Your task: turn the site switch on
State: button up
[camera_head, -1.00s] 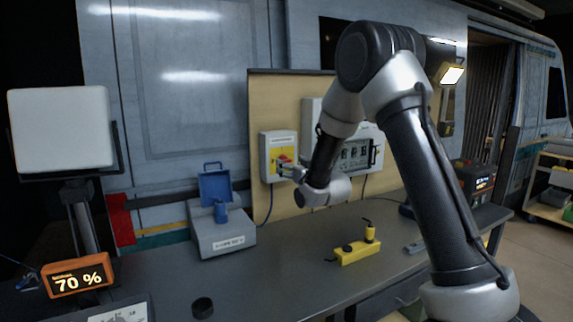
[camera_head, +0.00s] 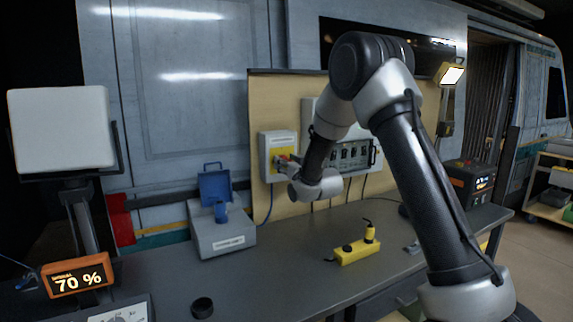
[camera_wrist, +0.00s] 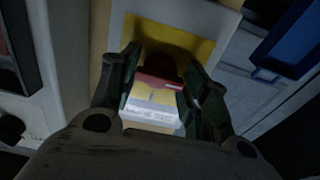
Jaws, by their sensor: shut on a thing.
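The site switch (camera_head: 266,146) is a grey box with a yellow plate and a red handle, mounted on the tan board left of centre. In the wrist view its yellow plate (camera_wrist: 165,38) fills the top middle, and the red handle (camera_wrist: 156,80) lies between the fingers. My gripper (camera_head: 284,166) is at the front of the box. In the wrist view my gripper (camera_wrist: 158,98) is shut on the handle, with one dark finger on each side. The fingers and shadow partly hide the handle, and I cannot read its position.
A grey panel box with several black switches (camera_head: 352,155) is on the board to the right, behind my arm. Below is the dark bench (camera_head: 290,265).

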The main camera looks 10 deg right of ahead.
jog(key=shift+m, duration=9)
jog(key=o, duration=1)
